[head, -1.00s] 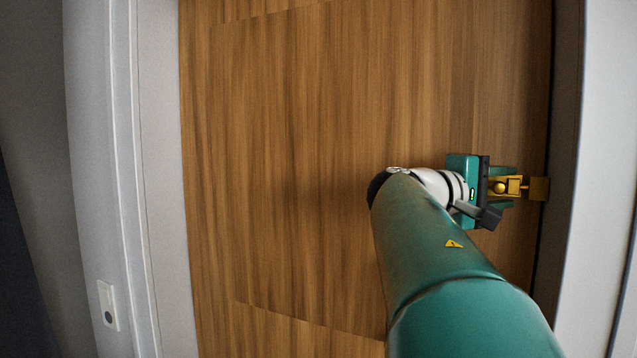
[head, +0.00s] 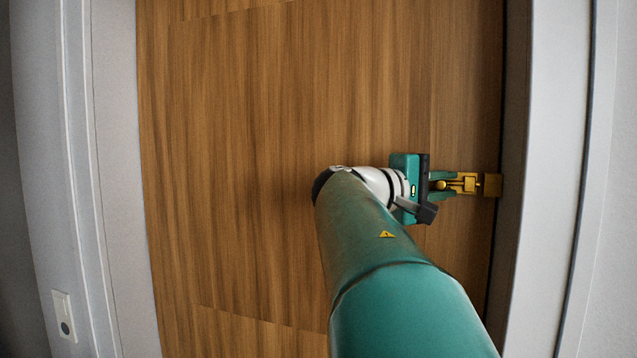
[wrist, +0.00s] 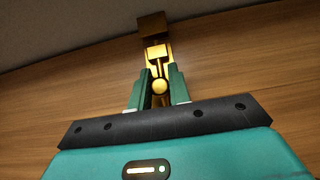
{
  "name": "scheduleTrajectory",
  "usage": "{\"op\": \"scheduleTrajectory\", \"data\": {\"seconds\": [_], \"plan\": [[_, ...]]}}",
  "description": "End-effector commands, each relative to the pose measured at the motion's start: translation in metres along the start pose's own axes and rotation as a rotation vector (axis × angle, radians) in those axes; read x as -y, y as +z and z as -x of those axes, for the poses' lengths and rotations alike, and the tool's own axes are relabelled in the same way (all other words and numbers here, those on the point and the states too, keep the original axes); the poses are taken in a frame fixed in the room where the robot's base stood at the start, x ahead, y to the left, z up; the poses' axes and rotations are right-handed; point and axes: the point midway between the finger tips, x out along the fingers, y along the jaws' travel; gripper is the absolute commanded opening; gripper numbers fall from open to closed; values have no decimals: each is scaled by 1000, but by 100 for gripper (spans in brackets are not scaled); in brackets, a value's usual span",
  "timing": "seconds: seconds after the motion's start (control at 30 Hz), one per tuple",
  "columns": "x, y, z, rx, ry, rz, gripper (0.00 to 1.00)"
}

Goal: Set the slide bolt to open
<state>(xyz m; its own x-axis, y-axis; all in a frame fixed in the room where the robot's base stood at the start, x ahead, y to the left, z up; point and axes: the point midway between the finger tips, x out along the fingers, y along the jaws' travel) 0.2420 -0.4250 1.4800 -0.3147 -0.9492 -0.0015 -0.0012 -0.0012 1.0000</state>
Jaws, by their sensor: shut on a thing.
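The brass slide bolt (head: 464,184) is on the right side of the wooden door (head: 260,140), and its end piece (head: 492,185) sits by the door's right edge. In the wrist view the bolt (wrist: 157,52) runs up to a square end piece (wrist: 152,24). The round knob (wrist: 159,87) lies between the two green fingers. My gripper (head: 445,184) is shut on this knob; the wrist view also shows the gripper (wrist: 160,84). The part of the bolt below the knob is hidden by my gripper.
A pale door frame (head: 540,190) stands right of the door, and another pale frame strip (head: 115,150) stands to the left. A small switch plate (head: 64,315) is on the left at the bottom. The door face is otherwise bare.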

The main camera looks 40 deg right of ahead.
Motion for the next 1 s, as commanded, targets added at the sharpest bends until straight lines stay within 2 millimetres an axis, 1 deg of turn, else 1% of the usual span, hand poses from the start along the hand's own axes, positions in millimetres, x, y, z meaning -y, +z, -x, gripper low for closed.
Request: {"op": "scheduleTrajectory", "data": {"seconds": [0.03,0.2,0.23,0.3,0.57,0.67,0.77,0.87,1.0], "plan": [[0,-3,2,-8,0,0,0],[0,-3,3,-10,1,0,0],[0,-4,3,-11,1,1,25],[0,-3,3,-10,1,1,38],[0,-2,2,-7,1,0,39],[0,-2,5,-8,1,0,39],[0,-2,15,-9,1,0,39],[0,-2,33,-11,1,0,39],[0,-2,64,-11,1,0,39]]}}
